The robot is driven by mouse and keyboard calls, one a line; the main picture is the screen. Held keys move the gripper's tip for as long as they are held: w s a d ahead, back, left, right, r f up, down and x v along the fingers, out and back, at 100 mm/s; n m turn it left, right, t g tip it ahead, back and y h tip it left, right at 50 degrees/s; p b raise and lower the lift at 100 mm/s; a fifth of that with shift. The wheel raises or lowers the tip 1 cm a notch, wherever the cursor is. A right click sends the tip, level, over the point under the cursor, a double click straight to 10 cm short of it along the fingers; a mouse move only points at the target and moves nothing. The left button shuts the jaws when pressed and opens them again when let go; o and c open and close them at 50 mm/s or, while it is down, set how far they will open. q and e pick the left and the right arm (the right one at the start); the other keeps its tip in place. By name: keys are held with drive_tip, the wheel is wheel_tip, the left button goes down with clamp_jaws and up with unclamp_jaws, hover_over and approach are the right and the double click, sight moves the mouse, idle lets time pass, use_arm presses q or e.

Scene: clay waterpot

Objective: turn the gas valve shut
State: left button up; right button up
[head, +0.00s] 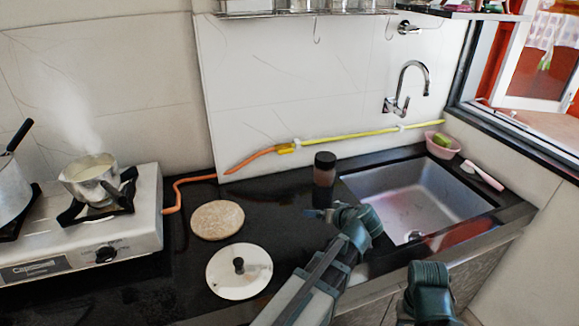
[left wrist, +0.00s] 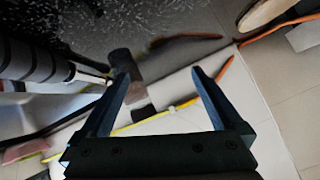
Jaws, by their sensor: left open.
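The gas line runs along the back wall as a yellow pipe (head: 365,133) joined to an orange hose (head: 250,160). A yellow fitting (head: 286,148) at their join looks like the gas valve; its handle is too small to make out. My left gripper (head: 318,213) is over the counter, in front of the brown jar and apart from the fitting. In the left wrist view my left gripper (left wrist: 163,82) has its fingers spread with nothing held. The yellow pipe (left wrist: 130,128) and orange hose (left wrist: 226,70) lie beyond the fingertips.
A dark-lidded jar (head: 324,170) stands between my left gripper and the wall. A sink (head: 415,200) is at right. A round board (head: 217,220) and a pot lid (head: 239,270) lie at left. A steaming pot (head: 92,180) sits on the stove (head: 120,240).

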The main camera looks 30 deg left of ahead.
use_arm(q)
drive_tip(key=w+a+r+n+t+y+b, duration=0.2)
drive_tip(key=w+a+t+b, duration=0.1)
drive_tip(key=w+a, duration=0.25)
drive_tip(key=w+a+r+n+t+y+b, duration=0.2)
drive_tip(key=w+a+r+y+b, duration=0.15)
drive_tip(key=a, duration=0.35)
approach(285, 151)
drive_tip(key=shift+t, duration=0.3)
drive_tip(key=x, duration=0.8)
drive_tip(key=shift+w+a+r+p, duration=0.15)
drive_tip(key=shift+w+a+p, duration=0.1)
drive_tip(key=shift+w+p, duration=0.1)
use_arm(e)
wheel_tip(285, 151, down, 8)
use_arm(q)
drive_tip(key=shift+s, duration=0.1)
drive_tip(key=c, duration=1.3)
